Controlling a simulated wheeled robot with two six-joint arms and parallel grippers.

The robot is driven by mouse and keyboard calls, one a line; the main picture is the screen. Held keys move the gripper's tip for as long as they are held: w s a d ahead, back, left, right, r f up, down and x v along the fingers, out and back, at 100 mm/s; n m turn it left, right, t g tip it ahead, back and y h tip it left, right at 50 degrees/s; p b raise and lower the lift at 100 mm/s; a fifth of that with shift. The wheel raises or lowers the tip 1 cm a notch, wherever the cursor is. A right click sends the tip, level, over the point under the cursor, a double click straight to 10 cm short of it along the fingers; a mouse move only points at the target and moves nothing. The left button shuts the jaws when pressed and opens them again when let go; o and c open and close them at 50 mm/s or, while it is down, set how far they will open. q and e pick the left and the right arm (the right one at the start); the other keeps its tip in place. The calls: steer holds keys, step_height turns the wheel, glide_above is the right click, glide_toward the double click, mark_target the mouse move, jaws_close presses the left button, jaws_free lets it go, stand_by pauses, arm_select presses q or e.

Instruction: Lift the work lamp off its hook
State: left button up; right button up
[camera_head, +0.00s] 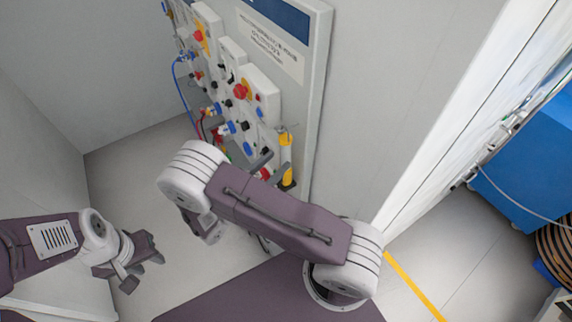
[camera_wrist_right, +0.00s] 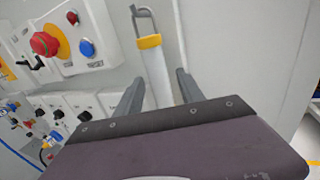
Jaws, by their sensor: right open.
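The work lamp (camera_wrist_right: 155,68) is a pale tube with a yellow collar and a grey wire loop (camera_wrist_right: 143,18) at its top. It hangs upright at the right edge of the panel, and its yellow parts show in the head view (camera_head: 286,153). My right gripper (camera_wrist_right: 158,92) is open, its two fingers on either side of the tube's lower visible part. I cannot tell whether they touch it. The lamp's lower end is hidden by the gripper in the wrist view. My left gripper (camera_head: 146,270) is open and empty at the lower left, far from the lamp.
The wall panel (camera_head: 316,85) carries switch boxes, a red emergency button (camera_wrist_right: 44,44), and blue and red connectors with cables (camera_head: 180,95) left of the lamp. A blue cabinet (camera_head: 535,150) stands at the right. Grey floor (camera_head: 130,180) is clear at the left.

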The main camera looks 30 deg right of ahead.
mark_target(281, 155)
steer(key=shift+w+d+f, duration=0.1)
steer(key=shift+w+d, duration=0.05)
steer(key=shift+w, duration=0.1)
steer(key=p+x, duration=0.1)
steer(key=x, duration=0.1)
steer(key=p+x, duration=0.2)
steer(key=shift+w+d+r+p, duration=0.1)
steer(key=shift+d+r+p, duration=0.15)
steer(key=shift+p, duration=0.05)
steer(key=shift+d+f, duration=0.2)
steer(key=shift+d, duration=0.15)
steer(key=shift+w+a, duration=0.15)
steer(key=c, duration=1)
